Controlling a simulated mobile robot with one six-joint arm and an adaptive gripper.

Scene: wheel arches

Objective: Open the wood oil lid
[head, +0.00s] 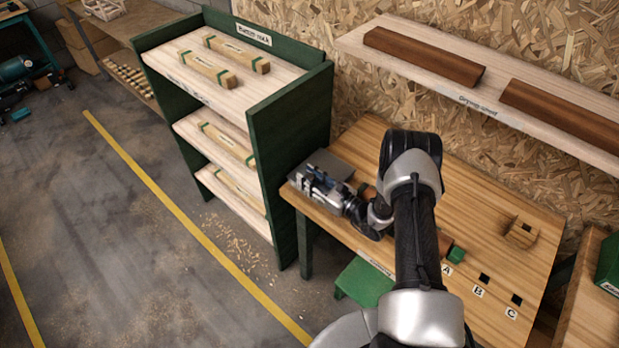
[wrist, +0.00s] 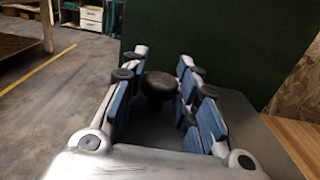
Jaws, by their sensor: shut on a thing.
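A grey flat-topped thing, which looks like the wood oil lid (head: 336,161), sits at the left end of the wooden workbench, beside the green rack. In the wrist view its grey surface (wrist: 247,108) lies below and right of the fingers, and a round black knob (wrist: 158,86) stands between them. My gripper (head: 310,177) reaches left across the bench to the lid, with its blue-padded fingers on either side of the knob and closed on it. The arm and fingers hide part of the lid, and I cannot tell whether it is raised.
The green rack (head: 290,123) with wooden bars stands close left of the bench. The bench (head: 480,215) holds a small wooden block (head: 521,231) and square holes by labels A, B and C. A shelf (head: 400,55) with dark wood pieces hangs above. A green stool (head: 362,284) stands below.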

